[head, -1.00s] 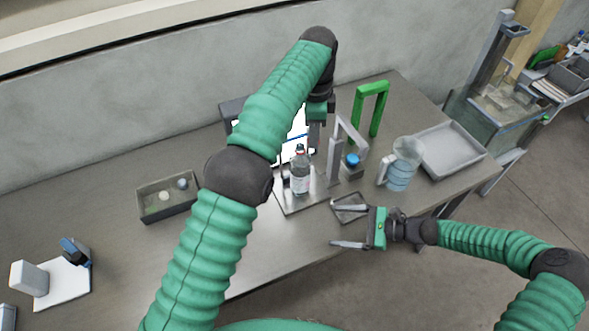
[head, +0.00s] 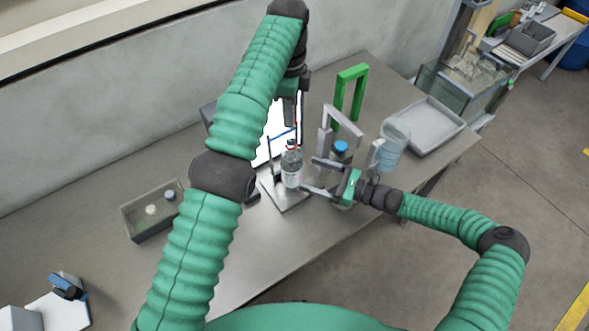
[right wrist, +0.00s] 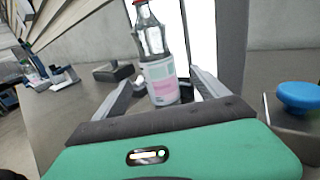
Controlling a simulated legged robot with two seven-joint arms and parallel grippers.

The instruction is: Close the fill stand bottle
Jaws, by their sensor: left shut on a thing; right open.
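The clear fill stand bottle (head: 292,171) stands upright on a metal plate (head: 291,203) before a bright white panel. Its label is white and pink, with a red ring at the neck. It also shows in the right wrist view (right wrist: 157,72). My right gripper (head: 308,174) is open at the bottle's right side. In the right wrist view its fingers (right wrist: 160,78) point at the bottle, one on each side. I cannot tell whether they touch it. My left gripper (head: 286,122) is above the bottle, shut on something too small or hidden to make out.
A green arch (head: 337,98), a clear jug (head: 392,145) and a grey tray (head: 432,127) lie farther right.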

